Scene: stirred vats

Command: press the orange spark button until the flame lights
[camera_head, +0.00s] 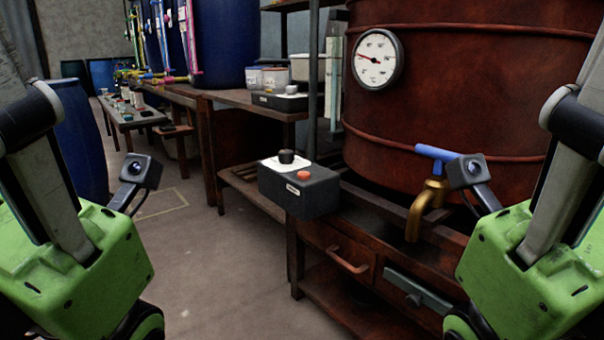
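The orange spark button (303,175) sits on the top of a dark control box (302,196), beside a black knob (286,156) on a white plate. The box stands on the dark stand in front of a large rust-red vat (455,90). No flame shows in this view. My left arm comes in at the left edge and my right arm at the right edge, both green and grey and well apart from the box. The fingers of both grippers are outside the picture.
A brass tap (425,207) with a blue handle (437,153) juts from the vat, right of the box. A round gauge (377,59) is on the vat. Below are a drawer (340,250) and a grey lever-like part (425,297). The floor at centre left is clear.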

